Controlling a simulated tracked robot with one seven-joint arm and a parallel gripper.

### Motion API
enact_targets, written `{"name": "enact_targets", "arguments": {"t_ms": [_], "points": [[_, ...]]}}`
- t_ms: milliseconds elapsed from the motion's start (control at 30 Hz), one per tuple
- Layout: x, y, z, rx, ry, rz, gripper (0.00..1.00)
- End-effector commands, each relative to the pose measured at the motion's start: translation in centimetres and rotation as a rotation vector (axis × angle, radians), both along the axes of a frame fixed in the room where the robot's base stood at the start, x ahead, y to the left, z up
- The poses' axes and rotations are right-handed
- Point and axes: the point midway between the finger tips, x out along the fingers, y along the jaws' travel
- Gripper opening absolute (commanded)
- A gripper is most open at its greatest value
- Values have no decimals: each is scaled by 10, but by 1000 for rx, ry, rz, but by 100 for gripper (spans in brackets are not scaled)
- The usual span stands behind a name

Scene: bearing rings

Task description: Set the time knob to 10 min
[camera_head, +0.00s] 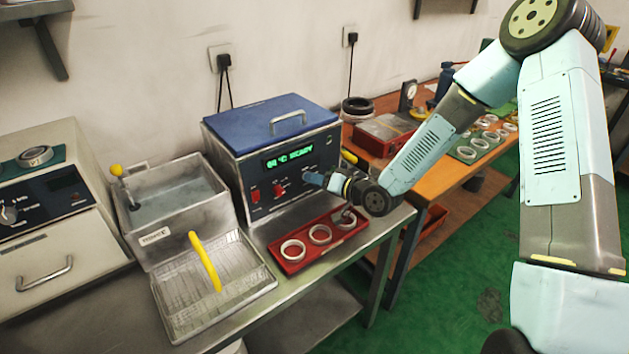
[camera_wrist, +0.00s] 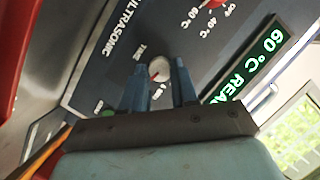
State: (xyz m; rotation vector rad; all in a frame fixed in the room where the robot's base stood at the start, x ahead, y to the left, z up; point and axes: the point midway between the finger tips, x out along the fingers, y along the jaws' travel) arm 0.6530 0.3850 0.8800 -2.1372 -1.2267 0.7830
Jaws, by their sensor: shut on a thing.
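The ultrasonic cleaner (camera_head: 228,145) is a steel box with a blue lid, and its green display (camera_head: 290,158) reads about 60 °C READY. The pale round time knob (camera_wrist: 159,68) sits on its dark panel beside the word TIME in the wrist view. A red mark shows at the knob's edge, but I cannot read which minute it points to. My gripper (camera_wrist: 161,72) is shut on the time knob, with one blue finger on each side. In the head view my gripper (camera_head: 314,179) reaches the panel's right part and hides the knob.
A red temperature knob (camera_wrist: 214,3) is nearby on the panel. A red tray (camera_head: 283,269) with several rings lies below my wrist. A steel tank (camera_head: 150,250) and a wire basket with a yellow handle (camera_head: 205,262) stand to the left. An orange workbench (camera_head: 431,183) is at right.

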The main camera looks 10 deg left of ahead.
Motion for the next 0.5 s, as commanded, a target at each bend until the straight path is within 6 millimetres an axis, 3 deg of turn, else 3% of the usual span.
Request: {"name": "enact_targets", "arguments": {"t_ms": [233, 267, 500], "points": [[3, -5, -3, -7, 4, -9, 0], [3, -5, -3, -7, 4, -9, 31], [2, -3, -2, -4, 2, -6, 54]]}}
